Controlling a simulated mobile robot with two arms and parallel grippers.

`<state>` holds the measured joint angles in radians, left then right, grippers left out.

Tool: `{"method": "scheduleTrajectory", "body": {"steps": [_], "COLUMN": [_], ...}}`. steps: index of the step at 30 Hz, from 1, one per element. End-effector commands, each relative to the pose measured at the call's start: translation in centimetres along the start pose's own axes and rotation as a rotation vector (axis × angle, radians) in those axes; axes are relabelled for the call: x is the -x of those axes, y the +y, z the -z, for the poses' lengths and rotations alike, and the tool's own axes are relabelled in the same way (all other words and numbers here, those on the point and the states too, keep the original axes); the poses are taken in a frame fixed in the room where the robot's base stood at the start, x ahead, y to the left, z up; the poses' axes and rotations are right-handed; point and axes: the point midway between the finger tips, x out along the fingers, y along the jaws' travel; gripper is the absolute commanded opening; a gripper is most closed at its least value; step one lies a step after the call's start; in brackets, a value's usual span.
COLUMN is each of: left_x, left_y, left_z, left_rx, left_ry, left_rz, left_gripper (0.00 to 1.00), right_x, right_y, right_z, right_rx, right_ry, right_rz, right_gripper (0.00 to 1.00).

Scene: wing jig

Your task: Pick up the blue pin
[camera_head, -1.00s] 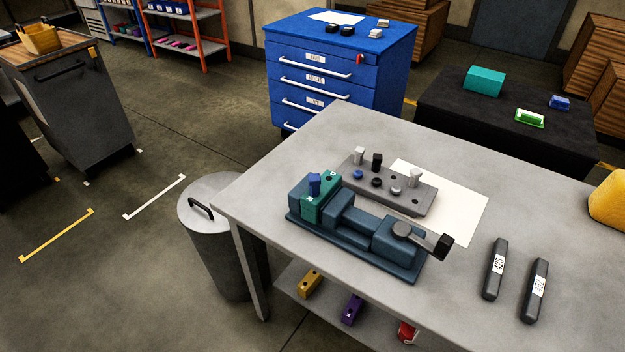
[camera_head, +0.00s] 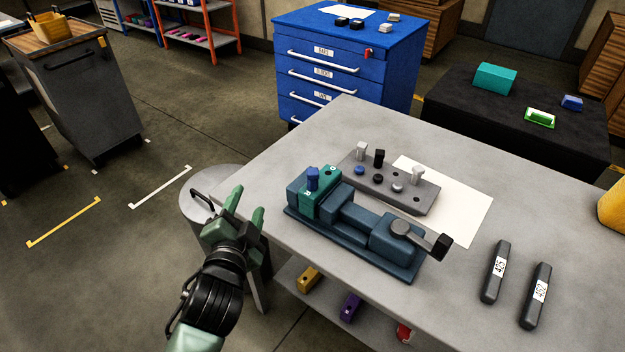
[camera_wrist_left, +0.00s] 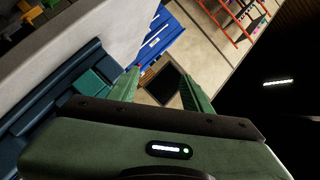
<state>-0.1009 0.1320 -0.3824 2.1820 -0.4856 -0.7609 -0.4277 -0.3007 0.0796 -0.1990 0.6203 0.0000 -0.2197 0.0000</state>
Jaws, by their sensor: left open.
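A second blue pin top (camera_head: 359,170) sits low in the grey rack (camera_head: 420,193) behind the vise. My left gripper (camera_head: 247,202) is open and empty, off the table's left edge and left of the vise, apart from the blue pin. In the left wrist view its two fingers (camera_wrist_left: 160,72) are spread. The teal block (camera_wrist_left: 95,87) shows left of them; I cannot make out the blue pin there. My right gripper is out of view.
The rack also holds black and pale pins, and white paper (camera_head: 465,215) lies beside it. Two dark labelled bars (camera_head: 495,272) lie on the table's right. The vise handle (camera_head: 425,239) sticks out to the right.

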Motion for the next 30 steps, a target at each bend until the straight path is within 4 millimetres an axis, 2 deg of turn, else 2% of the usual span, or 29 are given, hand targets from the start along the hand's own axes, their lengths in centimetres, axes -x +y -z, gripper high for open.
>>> {"method": "scheduleTrajectory", "body": {"steps": [1, 2, 3, 4, 5, 6, 8, 9, 11, 12, 14, 15, 17, 18, 20, 21, 23, 24, 26, 27, 30], "left_x": [-0.8, -0.8, -0.4, 0.2, 1.0, 2.5, 5.2, 7.1, 9.8, 11.4, 13.2, 13.8, 13.7, 13.0, 10.9, 9.1, 5.8, 3.7, 0.9, -0.6, -3.0], "left_y": [-3.2, -4.8, -6.7, -7.8, -8.6, -9.1, -8.8, -7.7, -5.3, -3.1, 0.7, 3.3, 7.1, 9.2, 11.5, 12.2, 11.9, 11.0, 8.7, 6.8, 2.6], "left_z": [5.0, 8.1, 12.2, 15.4, 18.7, 22.9, 28.5, 31.7, 35.4, 37.1, 38.5, 38.6, 37.6, 36.3, 33.6, 31.4, 27.9, 25.7, 22.8, 21.2, 18.5], "left_rx": [-0.129, -0.218, -0.345, -0.447, -0.553, -0.702, -0.925, -1.076, -1.306, -1.461, -1.694, -1.850, -2.084, 2.076, 1.869, 1.734, 1.545, 1.432, 1.285, 1.205, 1.058], "left_ry": [0.133, 0.212, 0.318, 0.397, 0.479, 0.584, 0.735, 0.833, 0.975, 1.067, 1.206, 1.303, 1.452, -1.443, -1.310, -1.234, -1.140, -1.092, -1.040, -1.014, -0.982], "left_rz": [0.116, 0.190, 0.295, 0.378, 0.465, 0.586, 0.769, 0.892, 1.080, 1.205, 1.391, 1.511, 1.682, -1.653, -1.446, -1.304, -1.096, -0.964, -0.785, -0.680, -0.481], "left_gripper": [0.49, 0.49, 0.49, 0.49, 0.49, 0.49, 0.49, 0.49, 0.49, 0.49, 0.49, 0.49, 0.49, 0.49, 0.49, 0.49, 0.49, 0.49, 0.49, 0.49, 0.49], "right_x": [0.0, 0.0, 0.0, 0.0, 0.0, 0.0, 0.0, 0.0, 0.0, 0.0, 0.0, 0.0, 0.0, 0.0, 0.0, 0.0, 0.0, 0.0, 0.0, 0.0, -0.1], "right_y": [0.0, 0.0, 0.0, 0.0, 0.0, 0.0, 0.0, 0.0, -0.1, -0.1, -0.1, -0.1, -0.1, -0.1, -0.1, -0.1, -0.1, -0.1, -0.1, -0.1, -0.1], "right_z": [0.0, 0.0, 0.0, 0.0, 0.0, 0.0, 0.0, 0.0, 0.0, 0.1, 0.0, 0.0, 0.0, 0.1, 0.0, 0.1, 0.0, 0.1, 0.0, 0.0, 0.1], "right_rx": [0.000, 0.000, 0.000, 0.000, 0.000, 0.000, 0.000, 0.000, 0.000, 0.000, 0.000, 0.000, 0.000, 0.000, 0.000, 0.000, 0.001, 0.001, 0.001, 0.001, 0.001], "right_ry": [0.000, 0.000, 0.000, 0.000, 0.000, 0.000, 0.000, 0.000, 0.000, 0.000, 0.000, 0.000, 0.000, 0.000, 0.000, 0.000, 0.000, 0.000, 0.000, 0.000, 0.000], "right_rz": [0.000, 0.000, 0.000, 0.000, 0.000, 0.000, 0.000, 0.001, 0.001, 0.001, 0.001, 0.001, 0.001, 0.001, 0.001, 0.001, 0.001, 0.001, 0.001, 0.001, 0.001], "right_gripper": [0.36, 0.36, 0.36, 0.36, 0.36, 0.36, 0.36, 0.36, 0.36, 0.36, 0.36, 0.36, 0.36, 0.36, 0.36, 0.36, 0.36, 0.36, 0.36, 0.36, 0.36]}}
